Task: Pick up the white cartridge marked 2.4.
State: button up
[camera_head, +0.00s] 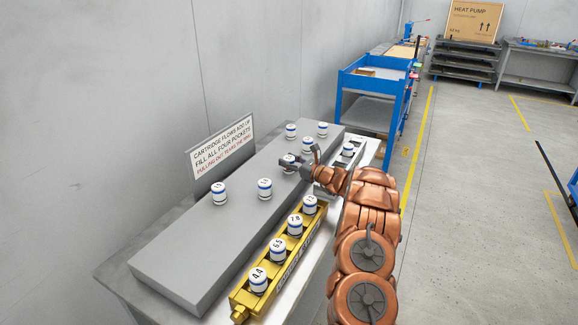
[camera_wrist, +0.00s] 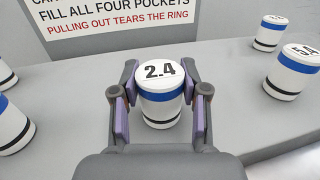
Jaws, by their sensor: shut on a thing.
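The white cartridge marked 2.4 (camera_wrist: 160,92) stands upright in the middle of the wrist view, with a blue band and a dark ring near its base. My gripper (camera_wrist: 160,100) is shut on it, one purple-padded finger on each side. In the head view the cartridge (camera_head: 287,160) is partly covered by my gripper (camera_head: 300,164), over the grey raised block (camera_head: 170,258). I cannot tell from these views whether its base touches the block.
Several similar cartridges stand on the block, such as one at the left (camera_head: 219,192) and one marked 5.4 (camera_wrist: 294,70). A yellow holder (camera_head: 240,300) with several cartridges lies in front. A sign (camera_head: 222,147) stands behind. A blue cart (camera_head: 375,80) is beyond.

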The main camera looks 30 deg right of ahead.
jog(key=c, duration=0.6)
jog(key=shift+c, duration=0.2)
jog(key=shift+r, duration=0.15)
